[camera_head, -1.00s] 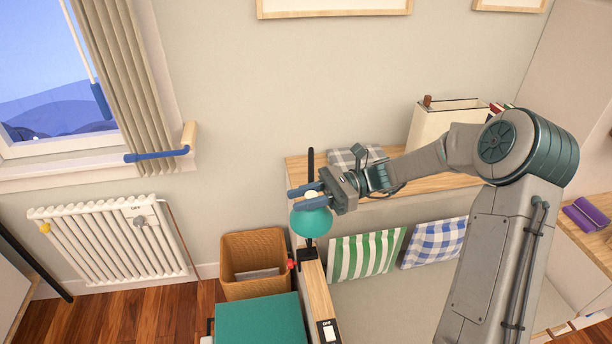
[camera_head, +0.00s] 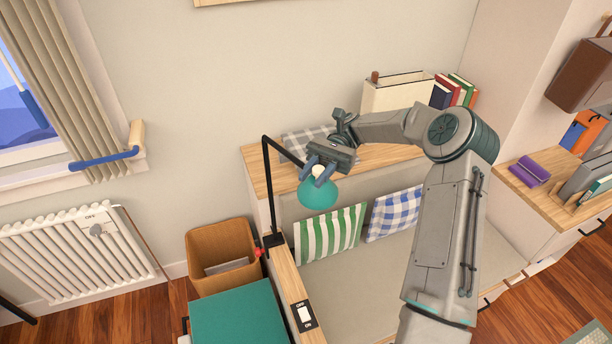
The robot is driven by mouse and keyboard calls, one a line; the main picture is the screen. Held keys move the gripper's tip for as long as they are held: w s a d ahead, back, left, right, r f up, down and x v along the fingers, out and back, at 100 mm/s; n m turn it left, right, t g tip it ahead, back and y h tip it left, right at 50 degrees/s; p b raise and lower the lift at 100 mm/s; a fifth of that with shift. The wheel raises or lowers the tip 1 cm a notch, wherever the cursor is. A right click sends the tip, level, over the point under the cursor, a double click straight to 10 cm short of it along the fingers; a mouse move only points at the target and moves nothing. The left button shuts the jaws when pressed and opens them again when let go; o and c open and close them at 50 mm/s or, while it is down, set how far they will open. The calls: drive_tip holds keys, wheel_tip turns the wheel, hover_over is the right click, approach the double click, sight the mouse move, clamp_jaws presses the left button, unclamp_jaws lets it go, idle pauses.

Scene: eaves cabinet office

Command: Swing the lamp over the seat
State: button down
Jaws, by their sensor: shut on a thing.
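The lamp has a teal shade (camera_head: 319,194) with a pale knob on top and a thin black arm (camera_head: 286,153) on an upright black post. Its post is clamped to the wooden ledge at the seat's left end. My gripper (camera_head: 319,172) is shut on the lamp's pale knob, just above the shade. The shade hangs in front of the seat's back, near the left end. The seat (camera_head: 385,265) is a beige bench. A green-striped cushion (camera_head: 331,234) and a blue-checked cushion (camera_head: 394,213) lean on its back.
A wooden shelf (camera_head: 258,178) runs behind the seat, with a grey checked cloth, a file box (camera_head: 396,92) and books. A brown bin (camera_head: 222,250) and a teal-topped box (camera_head: 238,315) stand left of the ledge. A purple item (camera_head: 530,171) lies on the right cabinet.

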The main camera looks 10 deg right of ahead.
drive_tip(key=c, duration=1.2)
unclamp_jaws()
drive_tip(key=shift+o, duration=0.2)
drive_tip(key=shift+r, duration=0.15)
wheel_tip(320, 180, up, 4)
drive_tip(key=shift+r, duration=0.1)
drive_tip(key=s+d+r, duration=0.4)
drive_tip(key=d+r, duration=0.2)
drive_tip(key=d, duration=0.4)
drive_tip(key=shift+s+d+r, duration=0.2)
drive_tip(key=shift+d+r, duration=0.1)
drive_tip(key=shift+d, duration=0.1)
